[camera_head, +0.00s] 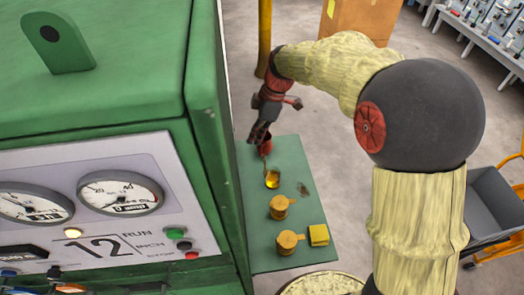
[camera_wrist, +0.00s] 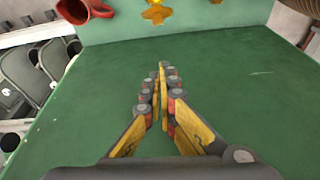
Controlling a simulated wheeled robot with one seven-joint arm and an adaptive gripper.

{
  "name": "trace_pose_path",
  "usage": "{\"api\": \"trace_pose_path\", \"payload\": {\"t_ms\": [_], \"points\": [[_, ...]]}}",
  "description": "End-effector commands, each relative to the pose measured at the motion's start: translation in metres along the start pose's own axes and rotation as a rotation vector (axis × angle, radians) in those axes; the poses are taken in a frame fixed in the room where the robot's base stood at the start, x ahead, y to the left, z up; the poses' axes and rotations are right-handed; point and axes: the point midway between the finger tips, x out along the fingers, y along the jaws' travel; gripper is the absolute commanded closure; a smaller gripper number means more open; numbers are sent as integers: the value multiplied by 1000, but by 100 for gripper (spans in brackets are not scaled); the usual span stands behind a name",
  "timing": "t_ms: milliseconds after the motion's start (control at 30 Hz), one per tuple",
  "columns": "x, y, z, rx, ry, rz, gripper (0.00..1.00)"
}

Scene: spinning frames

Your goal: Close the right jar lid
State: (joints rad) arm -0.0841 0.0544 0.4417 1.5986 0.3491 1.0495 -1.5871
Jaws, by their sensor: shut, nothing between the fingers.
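Three small yellow jars stand in a row on a green table in the head view. The far jar (camera_head: 272,178) looks like clear glass with yellow contents, and I make out no lid on it. The middle jar (camera_head: 280,206) and the near jar (camera_head: 287,241) have ochre tops with tabs pointing right. I cannot tell which is the right jar. My gripper (camera_head: 260,137) is at the table's far end, beyond the far jar and close to a red mug. In the wrist view my gripper (camera_wrist: 161,75) is shut and empty over bare green surface.
The red mug (camera_wrist: 83,10) shows top left in the wrist view. A yellow block (camera_head: 319,235) sits beside the near jar. A green machine (camera_head: 205,130) with gauges stands along the table's left side. The right part of the green table (camera_head: 308,168) is mostly clear.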

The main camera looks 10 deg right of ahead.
Motion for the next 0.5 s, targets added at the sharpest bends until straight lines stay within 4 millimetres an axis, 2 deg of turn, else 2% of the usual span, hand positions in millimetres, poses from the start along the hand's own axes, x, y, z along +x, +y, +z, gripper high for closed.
{"api": "trace_pose_path", "payload": {"t_ms": [167, 267, 500], "points": [[3, -1, 0, -79, 0, -2, 100], [11, -1, 0, -82, -1, -2, 100], [54, -2, 0, -80, -2, -5, 100]]}}
